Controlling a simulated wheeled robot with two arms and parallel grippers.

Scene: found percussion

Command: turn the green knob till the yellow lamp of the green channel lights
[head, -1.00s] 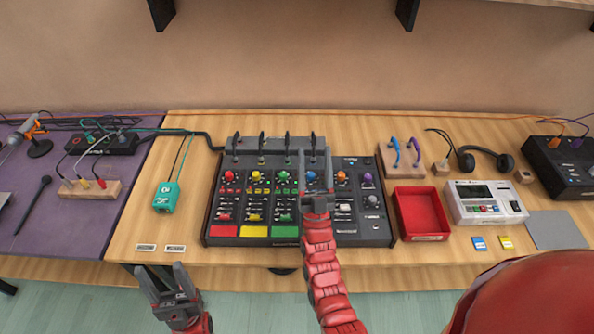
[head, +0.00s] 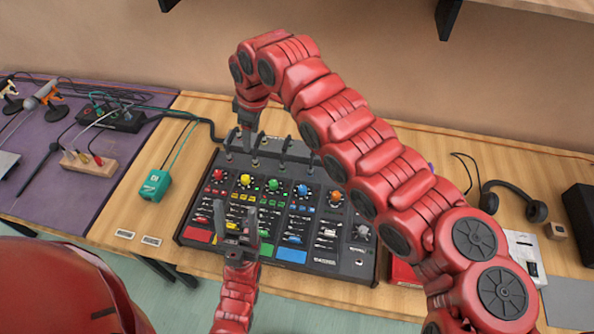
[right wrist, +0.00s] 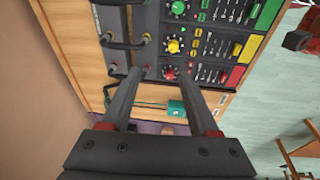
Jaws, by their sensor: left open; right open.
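The green knob (head: 273,184) sits in the upper knob row of the dark mixer (head: 320,262), between the yellow knob (head: 245,180) and the blue knob (head: 302,190). In the right wrist view the green knob (right wrist: 178,7) is at the top edge. I cannot tell whether the green channel's yellow lamp is lit. My right gripper (head: 247,128) is open, pointing down over the mixer's back left; in its wrist view its fingertips (right wrist: 160,73) frame the red knob (right wrist: 169,72), with no visible grip. My left gripper (head: 235,210) is open and empty over the mixer's front left, hiding some controls.
Cables plug into the mixer's back panel near my right gripper. A teal box (head: 155,185) lies to the left. Headphones (head: 513,198) lie to the right. My right arm arches over the mixer's right side and hides part of a red tray.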

